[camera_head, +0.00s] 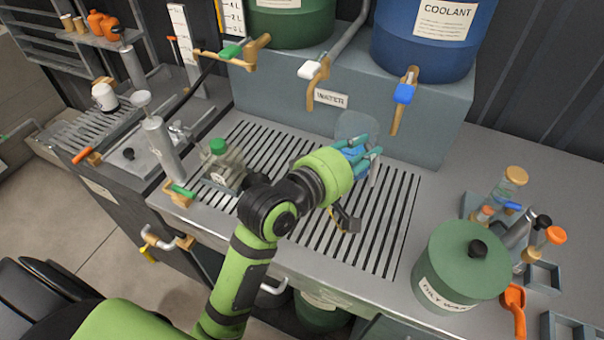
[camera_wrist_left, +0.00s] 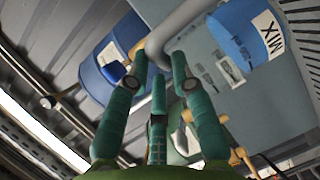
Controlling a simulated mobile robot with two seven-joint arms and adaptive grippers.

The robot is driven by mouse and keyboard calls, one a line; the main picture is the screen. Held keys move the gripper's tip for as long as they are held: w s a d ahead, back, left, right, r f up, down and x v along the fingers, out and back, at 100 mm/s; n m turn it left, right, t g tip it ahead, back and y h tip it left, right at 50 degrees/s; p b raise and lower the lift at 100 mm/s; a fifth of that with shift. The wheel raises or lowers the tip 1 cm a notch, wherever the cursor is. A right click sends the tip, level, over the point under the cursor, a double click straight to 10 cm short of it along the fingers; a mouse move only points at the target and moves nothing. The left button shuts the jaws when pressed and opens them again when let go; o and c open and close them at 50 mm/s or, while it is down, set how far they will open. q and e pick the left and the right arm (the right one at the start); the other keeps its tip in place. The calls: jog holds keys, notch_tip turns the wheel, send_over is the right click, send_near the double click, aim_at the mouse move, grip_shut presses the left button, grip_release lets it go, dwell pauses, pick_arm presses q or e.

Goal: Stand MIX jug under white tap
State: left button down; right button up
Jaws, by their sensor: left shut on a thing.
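The MIX jug shows in the left wrist view as a blue-banded body (camera_wrist_left: 245,35) with a white MIX label and a grey handle. In the head view its pale grey-blue top (camera_head: 357,124) shows behind my left gripper (camera_head: 368,152), which hides most of it. The teal fingers of my left gripper (camera_wrist_left: 160,75) are shut on the jug's handle. The white tap (camera_head: 312,69) is on the back block, its brown spout pointing down. The jug is right of that spout, between the white and blue taps. I cannot tell whether it touches the grate. My right gripper is not in view.
The blue tap (camera_head: 404,93) hangs to the right and the green tap (camera_head: 232,52) to the left. A clear green-capped bottle (camera_head: 220,165) stands on the slotted grate (camera_head: 392,225). A green lidded canister (camera_head: 462,265) stands at right. The grate's right part is clear.

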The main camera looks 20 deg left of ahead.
pick_arm(q)
jog(key=shift+w+a, duration=0.1)
jog(key=shift+a, duration=0.2)
jog(key=w+a+f, duration=0.3)
jog(key=a+f, duration=0.7)
jog(key=shift+w+a+f, duration=0.2)
jog(key=shift+a+f, duration=0.15)
jog(key=shift+a, duration=0.05)
jog(key=c, duration=1.1)
grip_release()
jog(key=shift+f, duration=0.15)
jog(key=shift+o, duration=0.2)
